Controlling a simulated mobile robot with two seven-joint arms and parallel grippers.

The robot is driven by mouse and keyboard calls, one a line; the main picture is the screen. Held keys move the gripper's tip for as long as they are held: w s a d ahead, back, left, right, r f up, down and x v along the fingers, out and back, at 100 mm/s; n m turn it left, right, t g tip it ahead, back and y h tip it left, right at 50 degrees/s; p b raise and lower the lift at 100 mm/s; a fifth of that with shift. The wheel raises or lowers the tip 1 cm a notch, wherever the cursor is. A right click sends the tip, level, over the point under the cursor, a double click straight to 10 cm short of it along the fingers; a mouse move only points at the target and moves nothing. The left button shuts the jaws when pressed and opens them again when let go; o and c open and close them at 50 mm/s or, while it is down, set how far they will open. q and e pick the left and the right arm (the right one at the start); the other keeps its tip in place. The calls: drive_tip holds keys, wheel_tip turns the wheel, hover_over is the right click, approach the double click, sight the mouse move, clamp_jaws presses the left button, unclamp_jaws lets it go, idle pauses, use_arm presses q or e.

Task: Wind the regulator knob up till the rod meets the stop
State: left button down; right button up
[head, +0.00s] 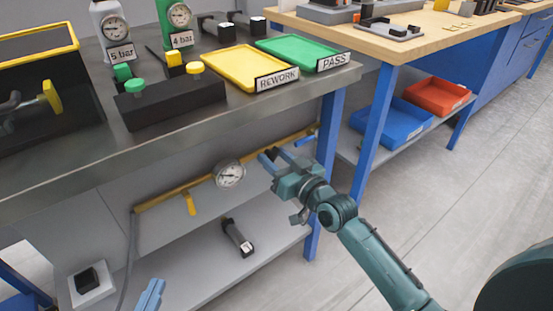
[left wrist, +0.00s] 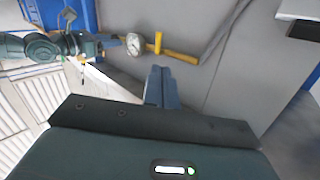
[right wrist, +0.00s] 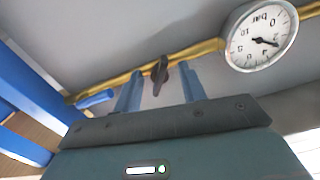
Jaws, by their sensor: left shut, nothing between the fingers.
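A dark winged knob (right wrist: 160,72) sits at the yellow pipe (right wrist: 207,47) in the right wrist view; I take it as the regulator knob. My right gripper (right wrist: 161,90) is open, one finger on each side of this knob, with no clear contact. In the head view my right gripper (head: 277,158) is at the pipe under the bench, hiding the knob. A round white gauge (right wrist: 262,36) is right of the knob; it also shows in the head view (head: 230,173). My left gripper (head: 150,294) is shut and empty, low and apart from the pipe. I cannot make out a rod or stop.
A yellow lever (head: 190,204) hangs from the pipe, left of the gauge. A blue handle (right wrist: 97,98) is at the pipe's other end. The bench top (head: 140,150) overhangs the pipe. A dark cylinder (head: 238,238) lies on the lower shelf (head: 205,275). A blue leg (head: 325,170) stands nearby.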

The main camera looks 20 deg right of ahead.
clamp_jaws()
drive_tip(key=shift+r+p, duration=0.15)
drive_tip(key=shift+p, duration=0.3)
drive_tip(key=shift+m+p, duration=0.4)
drive_tip(key=shift+p, duration=0.1)
drive_tip(key=shift+m, duration=0.3)
use_arm(q)
drive_tip(key=shift+s+a+n+g+y, duration=0.3)
drive_tip(key=shift+n+g+y, duration=0.1)
drive_tip(key=shift+g, duration=0.5)
use_arm(e)
drive_tip(key=shift+o, duration=0.3)
unclamp_jaws()
